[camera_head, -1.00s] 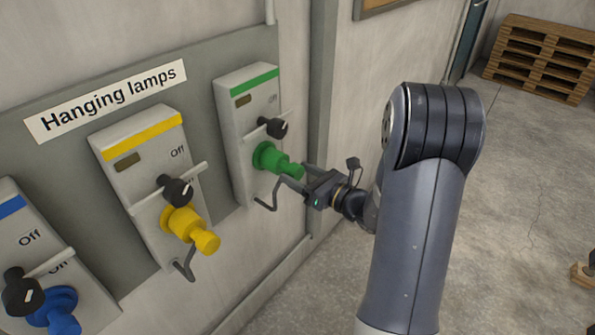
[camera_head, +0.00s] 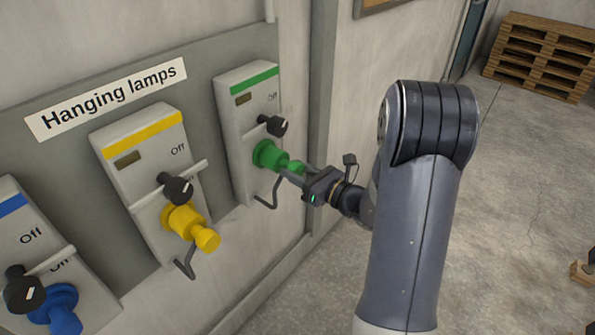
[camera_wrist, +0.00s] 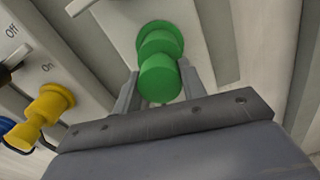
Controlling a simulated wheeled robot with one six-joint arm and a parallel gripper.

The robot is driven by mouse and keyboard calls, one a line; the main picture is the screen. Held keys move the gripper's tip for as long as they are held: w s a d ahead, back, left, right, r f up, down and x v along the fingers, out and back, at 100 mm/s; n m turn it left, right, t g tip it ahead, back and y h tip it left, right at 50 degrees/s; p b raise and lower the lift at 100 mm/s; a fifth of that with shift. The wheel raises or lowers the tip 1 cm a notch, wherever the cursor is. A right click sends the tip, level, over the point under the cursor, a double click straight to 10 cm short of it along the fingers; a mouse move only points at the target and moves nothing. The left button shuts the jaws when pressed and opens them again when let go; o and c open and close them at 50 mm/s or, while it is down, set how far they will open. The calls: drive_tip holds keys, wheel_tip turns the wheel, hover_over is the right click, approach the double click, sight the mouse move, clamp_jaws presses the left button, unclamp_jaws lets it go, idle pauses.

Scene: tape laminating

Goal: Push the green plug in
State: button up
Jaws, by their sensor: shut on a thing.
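The green plug (camera_head: 272,158) sits at the socket of the green-striped box (camera_head: 233,104), at the right end of the panel. In the wrist view the green plug (camera_wrist: 160,70) is between the two fingers of my gripper (camera_wrist: 158,92). In the head view my gripper (camera_head: 297,172) reaches it from the right and is shut on its outer end. How deep the plug sits in the socket cannot be told.
A black knob (camera_head: 276,126) and a bar lie just above the green plug. The yellow plug (camera_head: 190,224) and blue plug (camera_head: 58,308) are on boxes to the left. Open floor (camera_head: 520,190) and a wooden pallet (camera_head: 541,55) lie to the right.

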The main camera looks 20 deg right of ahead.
sight(282, 163)
clamp_jaws()
drive_tip(key=shift+b+x, duration=0.55)
drive_tip(key=shift+x, duration=1.85)
drive_tip(key=shift+r, duration=0.1)
drive_tip(key=o, duration=1.1)
unclamp_jaws()
drive_tip(key=shift+c, duration=0.2)
drive_tip(key=b+v, duration=0.1)
drive_tip(key=v, duration=0.9)
drive_tip(key=shift+s+d+b, duration=0.2)
drive_tip(key=shift+s+b, duration=0.05)
drive_tip(key=shift+b, duration=0.1)
